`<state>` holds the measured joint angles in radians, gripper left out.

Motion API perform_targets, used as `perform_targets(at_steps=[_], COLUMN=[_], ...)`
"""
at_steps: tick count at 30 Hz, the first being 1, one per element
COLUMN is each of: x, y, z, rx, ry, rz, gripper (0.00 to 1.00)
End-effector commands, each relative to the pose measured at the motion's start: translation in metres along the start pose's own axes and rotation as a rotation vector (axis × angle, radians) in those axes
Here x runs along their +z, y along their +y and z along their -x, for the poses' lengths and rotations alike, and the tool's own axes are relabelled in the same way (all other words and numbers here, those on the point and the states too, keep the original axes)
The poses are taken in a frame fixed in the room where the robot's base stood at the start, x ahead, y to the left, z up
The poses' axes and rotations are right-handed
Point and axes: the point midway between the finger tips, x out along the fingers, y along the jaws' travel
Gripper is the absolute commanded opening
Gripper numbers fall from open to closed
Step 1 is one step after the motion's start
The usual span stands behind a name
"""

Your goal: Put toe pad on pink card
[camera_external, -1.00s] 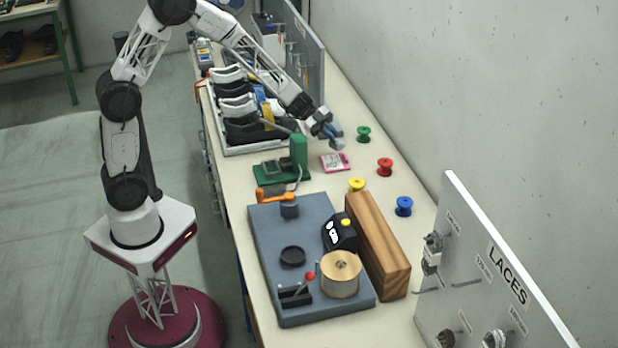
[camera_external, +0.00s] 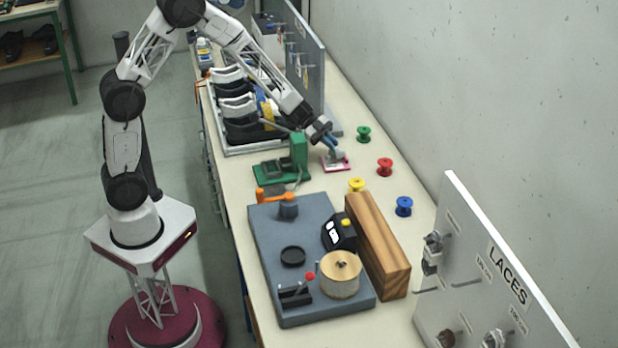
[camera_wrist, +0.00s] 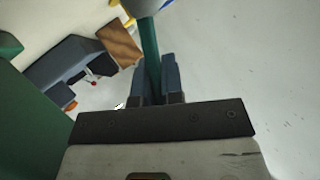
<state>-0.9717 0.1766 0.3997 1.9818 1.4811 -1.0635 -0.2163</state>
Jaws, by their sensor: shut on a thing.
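My gripper (camera_external: 330,143) points down over the pink card (camera_external: 337,168) and is shut on the toe pad (camera_external: 339,156), a small grey piece. In the external view the pad is at the card, covering part of it; I cannot tell whether it touches the card or hovers just above. In the wrist view the fingers (camera_wrist: 157,85) close on a dark teal strip, with a grey-blue end (camera_wrist: 143,7) at the top edge. The pink card is not visible in the wrist view.
A green stand (camera_external: 299,152) is close left of the card. Green (camera_external: 363,134), red (camera_external: 385,167), yellow (camera_external: 356,185) and blue (camera_external: 404,206) spools stand to the right. A shoe rack (camera_external: 232,149) is behind left; a grey fixture board (camera_external: 275,235) is in front.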

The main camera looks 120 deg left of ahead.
Motion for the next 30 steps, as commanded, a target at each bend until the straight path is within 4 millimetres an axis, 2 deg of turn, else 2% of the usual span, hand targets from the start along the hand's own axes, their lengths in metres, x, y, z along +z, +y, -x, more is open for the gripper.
perform_targets(at_steps=[9,10,15,30], x=[0.006,0.0061,0.0059,-0.0012], y=[0.0026,0.0027,0.0025,-0.0007], z=[-0.0026,-0.0026,-0.0025,0.0021], rx=[0.0,0.0,0.0,-0.001], ry=[0.0,0.0,0.0,0.0], rz=[0.001,0.001,0.001,-0.001], gripper=[0.0,0.1,0.34,0.34])
